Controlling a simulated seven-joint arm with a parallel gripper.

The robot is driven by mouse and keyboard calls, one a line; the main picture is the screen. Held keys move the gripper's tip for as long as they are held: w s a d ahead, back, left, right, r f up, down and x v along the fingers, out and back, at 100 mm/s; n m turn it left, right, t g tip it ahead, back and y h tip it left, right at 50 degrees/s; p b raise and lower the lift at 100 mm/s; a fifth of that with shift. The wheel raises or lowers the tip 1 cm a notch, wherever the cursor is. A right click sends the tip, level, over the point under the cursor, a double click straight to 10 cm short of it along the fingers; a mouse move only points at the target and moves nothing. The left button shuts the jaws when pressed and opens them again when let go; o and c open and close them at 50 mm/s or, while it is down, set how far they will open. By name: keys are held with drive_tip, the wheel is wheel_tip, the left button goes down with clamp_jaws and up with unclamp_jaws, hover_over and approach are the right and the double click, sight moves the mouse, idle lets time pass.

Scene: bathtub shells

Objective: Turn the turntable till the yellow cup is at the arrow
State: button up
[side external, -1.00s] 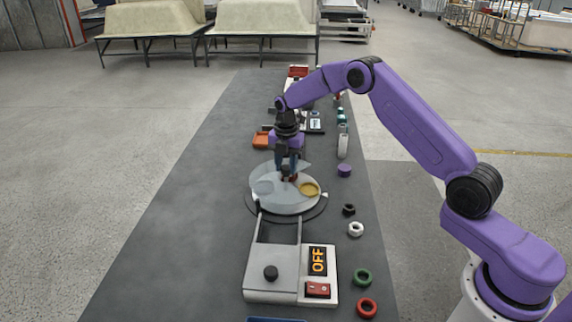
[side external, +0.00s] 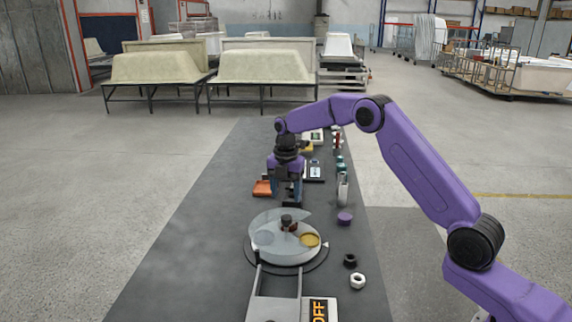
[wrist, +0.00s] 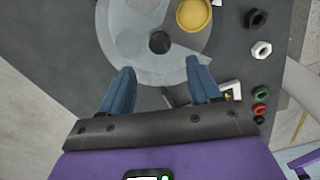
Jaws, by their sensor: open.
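The round pale turntable (side external: 272,254) stands on the grey bench under a partly clear cover. The yellow cup (side external: 310,240) sits on its right side; in the wrist view the yellow cup (wrist: 193,14) is at the top, right of a dark central knob (wrist: 159,42). The knob (side external: 287,219) stands up from the turntable's middle. My gripper (side external: 286,195) is above and behind the turntable. Its blue fingers (wrist: 160,78) are open and empty, spread on either side of the knob's line but apart from it. I cannot make out the arrow.
A control box (side external: 275,310) with an OFF display (side external: 319,311) stands in front of the turntable. A purple cylinder (side external: 344,218), black nut (side external: 350,260) and white nut (side external: 358,281) lie to the right. An orange block (side external: 262,188) is behind. The bench's left side is clear.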

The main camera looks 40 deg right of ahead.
wheel_tip(320, 180, up, 9)
drive_tip(key=shift+r, duration=0.2)
idle(0.4)
